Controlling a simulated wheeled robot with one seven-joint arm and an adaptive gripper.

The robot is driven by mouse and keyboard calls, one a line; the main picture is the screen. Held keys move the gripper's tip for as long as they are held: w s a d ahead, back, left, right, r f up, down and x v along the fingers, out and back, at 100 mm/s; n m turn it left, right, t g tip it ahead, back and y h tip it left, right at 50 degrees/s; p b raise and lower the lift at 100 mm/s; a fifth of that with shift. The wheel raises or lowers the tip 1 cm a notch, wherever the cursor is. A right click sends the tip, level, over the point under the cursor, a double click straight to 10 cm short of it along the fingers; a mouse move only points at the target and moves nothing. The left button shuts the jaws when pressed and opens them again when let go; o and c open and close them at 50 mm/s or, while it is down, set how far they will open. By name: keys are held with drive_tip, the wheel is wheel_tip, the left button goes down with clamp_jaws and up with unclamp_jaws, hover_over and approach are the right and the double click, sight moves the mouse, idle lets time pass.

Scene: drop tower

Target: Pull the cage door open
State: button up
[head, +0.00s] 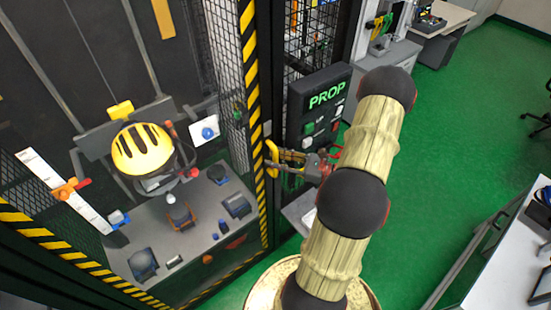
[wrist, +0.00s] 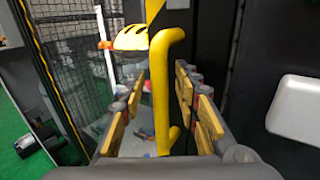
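The cage door has dark mesh and a yellow-and-black striped edge (head: 250,75). Its yellow bar handle (head: 271,150) stands out from the edge post. In the wrist view the handle (wrist: 160,90) runs upright between the two fingers of my gripper (wrist: 160,115). The fingers have yellow pads and are apart, with a gap visible on each side of the bar. In the head view my gripper (head: 283,160) reaches the handle from the right, and my forearm hides part of the space behind it. The door looks closed or nearly so; I cannot tell exactly.
A dark control box with a green PROP sign (head: 326,96) is mounted close beside my gripper. Inside the cage are a yellow helmet (head: 142,148) and several small items on a grey base. Green floor (head: 450,120) is open at right, with a white-topped bench (head: 510,265) at lower right.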

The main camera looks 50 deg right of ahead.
drive_tip(key=shift+c, duration=0.9)
clamp_jaws()
